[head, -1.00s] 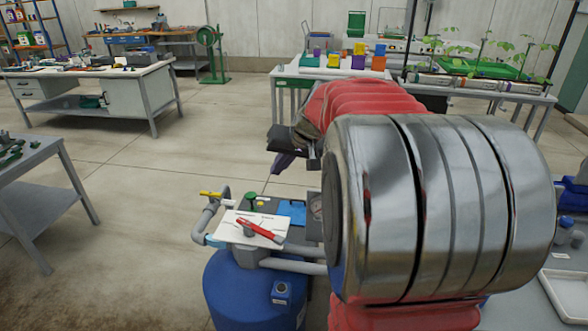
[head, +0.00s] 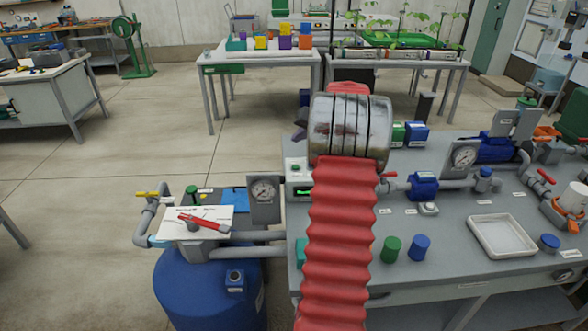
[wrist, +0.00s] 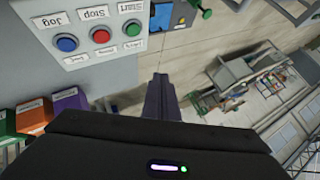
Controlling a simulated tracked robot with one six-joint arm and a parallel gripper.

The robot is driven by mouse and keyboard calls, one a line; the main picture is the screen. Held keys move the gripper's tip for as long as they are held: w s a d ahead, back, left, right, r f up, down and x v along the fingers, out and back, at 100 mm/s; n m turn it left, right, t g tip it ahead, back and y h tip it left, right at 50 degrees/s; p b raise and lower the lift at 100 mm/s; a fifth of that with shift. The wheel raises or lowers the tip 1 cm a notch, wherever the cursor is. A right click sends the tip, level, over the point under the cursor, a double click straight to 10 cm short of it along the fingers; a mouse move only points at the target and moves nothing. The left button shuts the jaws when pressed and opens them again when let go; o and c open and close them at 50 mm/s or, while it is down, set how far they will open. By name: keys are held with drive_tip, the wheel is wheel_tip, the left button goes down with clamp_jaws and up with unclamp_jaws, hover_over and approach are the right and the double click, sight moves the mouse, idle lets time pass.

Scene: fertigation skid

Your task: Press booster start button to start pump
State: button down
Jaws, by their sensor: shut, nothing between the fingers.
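My gripper (wrist: 160,78) is shut and empty. Its dark fingers show to the right of and below the green button in the picture, with a visible gap between them and it. I cannot tell the depth between them. In the head view my arm hides most of the gripper and I cannot pick out this panel's buttons.
Open floor lies further left.

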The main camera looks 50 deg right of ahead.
sight(298, 168)
drive_tip(key=shift+f, duration=0.1)
drive_tip(key=shift+f, duration=4.3)
drive_tip(key=shift+f, duration=0.4)
drive_tip(key=shift+a+f, duration=0.1)
drive_tip(key=shift+f, duration=0.3)
drive_tip(key=shift+r, duration=0.85)
